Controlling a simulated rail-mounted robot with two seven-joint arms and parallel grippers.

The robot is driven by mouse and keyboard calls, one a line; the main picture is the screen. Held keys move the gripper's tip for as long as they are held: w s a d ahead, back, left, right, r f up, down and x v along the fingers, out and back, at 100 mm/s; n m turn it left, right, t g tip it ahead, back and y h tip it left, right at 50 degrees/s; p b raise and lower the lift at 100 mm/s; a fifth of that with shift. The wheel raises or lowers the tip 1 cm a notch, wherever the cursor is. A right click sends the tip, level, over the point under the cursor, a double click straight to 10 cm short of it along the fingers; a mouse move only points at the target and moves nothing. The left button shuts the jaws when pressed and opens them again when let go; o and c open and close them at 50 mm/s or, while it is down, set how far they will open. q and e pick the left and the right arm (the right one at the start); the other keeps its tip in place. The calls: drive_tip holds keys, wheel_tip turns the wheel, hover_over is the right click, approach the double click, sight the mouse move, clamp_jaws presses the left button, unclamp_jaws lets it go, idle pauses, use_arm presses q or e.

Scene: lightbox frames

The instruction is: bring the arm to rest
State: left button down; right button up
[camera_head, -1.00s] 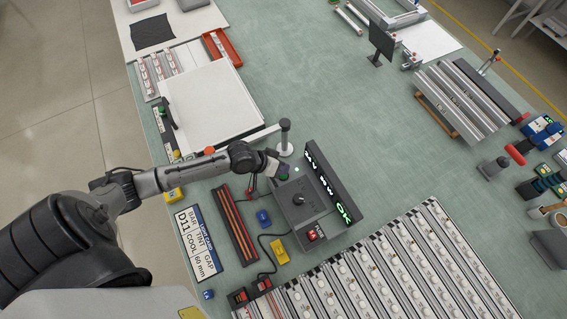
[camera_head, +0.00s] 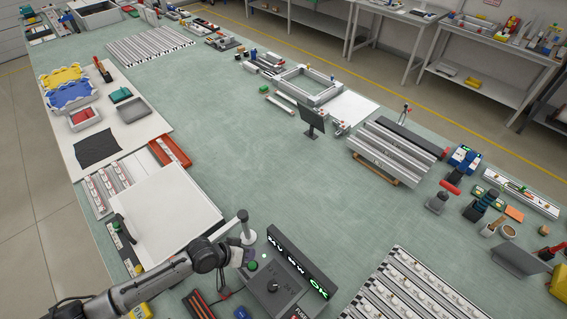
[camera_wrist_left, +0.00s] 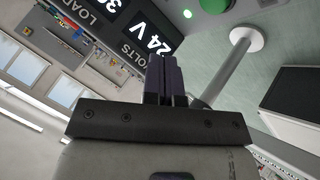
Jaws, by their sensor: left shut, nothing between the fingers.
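My left arm comes in from the lower left of the head view. Its gripper (camera_head: 248,256) is over the near-left side of a dark grey test box, close to the box's green button (camera_head: 252,266). In the left wrist view the two dark fingers (camera_wrist_left: 164,78) are together with nothing between them. The green button (camera_wrist_left: 214,5) shows past them at the top edge, apart from the fingertips in the picture. My right gripper is in neither view.
The test box's display (camera_head: 298,262) is lit and reads OK in green. A grey post (camera_head: 244,224) on a round base stands just behind my gripper. A white board (camera_head: 165,215) lies to the left. The middle of the green table (camera_head: 270,150) is clear.

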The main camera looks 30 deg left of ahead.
use_arm(q)
drive_tip(key=shift+s+f+m, duration=0.15)
drive_tip(key=shift+m, duration=0.25)
drive_tip(key=shift+s+a+f+m+g+y, duration=0.35)
drive_tip(key=shift+s+f+m+g+y, duration=0.05)
drive_tip(key=shift+s+m+g, duration=0.2)
drive_tip(key=shift+s+a+f+m+g+y, duration=0.3)
drive_tip(key=shift+s+f+m+g+y, duration=0.1)
drive_tip(key=shift+s+m+g, duration=0.15)
drive_tip(key=shift+s+a+r+m+g+y, duration=0.15)
drive_tip(key=shift+r+m+y, duration=0.2)
drive_tip(key=shift+m, duration=0.15)
drive_tip(key=shift+s+a+r+m+g+y, duration=0.15)
drive_tip(key=shift+r+m+y, duration=0.1)
drive_tip(key=shift+m+y, duration=0.15)
wheel_tip(320, 180, up, 9)
drive_tip(key=s+d+m+y+p, duration=0.1)
drive_tip(key=s+m+y, duration=0.1)
drive_tip(key=m+y, duration=0.1)
drive_tip(key=s+d+r+n+p, duration=0.2)
drive_tip(key=s+d, duration=0.1)
drive_tip(key=s, duration=0.4)
drive_tip(key=s+d+r+n+p, duration=0.2)
drive_tip(key=s+d+r+p, duration=0.1)
drive_tip(key=s, duration=0.4)
drive_tip(key=shift+s+r+h, duration=0.2)
drive_tip(key=shift+r+h, duration=0.1)
drive_tip(key=shift+h, duration=0.05)
drive_tip(key=shift+d+g, duration=0.1)
drive_tip(key=shift+g, duration=0.15)
